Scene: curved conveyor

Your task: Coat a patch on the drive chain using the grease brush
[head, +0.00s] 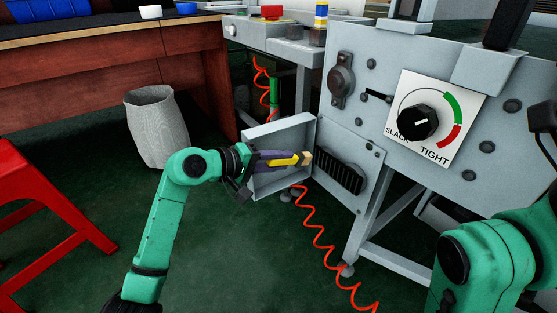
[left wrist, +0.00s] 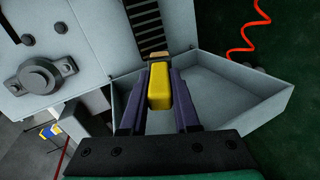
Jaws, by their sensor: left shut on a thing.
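My left gripper (head: 288,159) is shut on the yellow handle of the grease brush (head: 281,160). The brush's tan tip (head: 307,158) points right, toward the machine. In the left wrist view the yellow handle (left wrist: 159,88) sits between the two dark fingers, its tip facing the machine. The drive chain (head: 339,171) shows as a dark ribbed strip in the machine's front opening, just right of the brush tip. It also shows in the left wrist view (left wrist: 147,20). A gap seems to lie between tip and chain; contact cannot be made out. My right gripper is not in view.
A grey open box-like cover (head: 265,131) stands beside the chain opening, around the left gripper. A dial (head: 418,121) marked SLACK and TIGHT is on the machine above right. A red coiled hose (head: 318,239) hangs below. A waste bin (head: 156,127) and red stool (head: 40,205) stand left.

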